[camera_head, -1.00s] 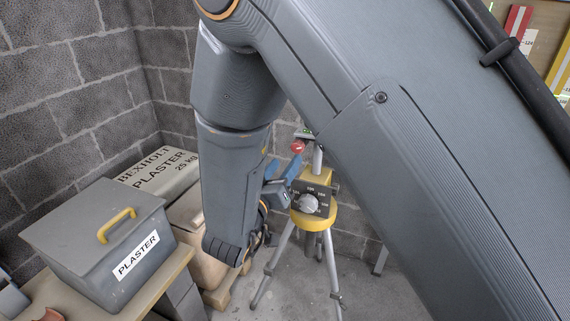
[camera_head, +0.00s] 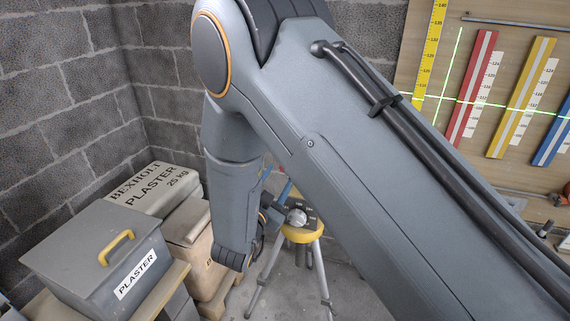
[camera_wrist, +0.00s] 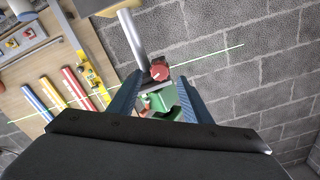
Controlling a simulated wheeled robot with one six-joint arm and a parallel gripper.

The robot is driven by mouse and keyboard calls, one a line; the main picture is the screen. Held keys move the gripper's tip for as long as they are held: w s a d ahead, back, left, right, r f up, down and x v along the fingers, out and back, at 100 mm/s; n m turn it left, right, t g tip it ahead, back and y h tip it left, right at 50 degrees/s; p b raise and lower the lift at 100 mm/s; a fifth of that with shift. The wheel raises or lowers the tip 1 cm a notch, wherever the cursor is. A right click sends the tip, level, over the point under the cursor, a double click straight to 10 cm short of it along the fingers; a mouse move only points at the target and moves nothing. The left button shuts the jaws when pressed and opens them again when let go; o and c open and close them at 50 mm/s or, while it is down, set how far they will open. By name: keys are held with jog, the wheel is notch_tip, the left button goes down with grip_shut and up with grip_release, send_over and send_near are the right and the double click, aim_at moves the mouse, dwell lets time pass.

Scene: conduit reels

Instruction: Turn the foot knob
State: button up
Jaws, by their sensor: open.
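A tripod with a yellow head (camera_head: 300,235) stands behind my arm in the head view. A silver-grey round knob (camera_head: 297,217) is on the dark dial plate of that head. In the wrist view a metal post (camera_wrist: 132,38) runs from a yellow part to a red round knob (camera_wrist: 159,72) on a dark clamp, with a green device (camera_wrist: 164,99) beyond it. I cannot tell which knob is the foot knob. My gripper (camera_head: 285,203) has blue fingers close to the tripod head. In the wrist view my gripper (camera_wrist: 158,80) is open, with the red knob between the fingertips, not visibly gripped.
A grey plaster box (camera_head: 95,262) with a yellow handle and a plaster bag (camera_head: 155,190) stand at the left. A wooden board (camera_head: 500,80) with coloured rulers is at the right, crossed by green laser lines. Block walls close the corner. My arm hides part of the tripod.

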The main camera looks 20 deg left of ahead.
jog(key=w, duration=0.2)
jog(key=w+p, duration=0.1)
jog(key=w, duration=0.1)
jog(key=w+p, duration=0.1)
jog(key=w, duration=0.2)
jog(key=shift+d, duration=0.3)
jog(key=c, duration=1.1)
jog(key=shift+o, duration=0.2)
jog(key=shift+n, duration=0.3)
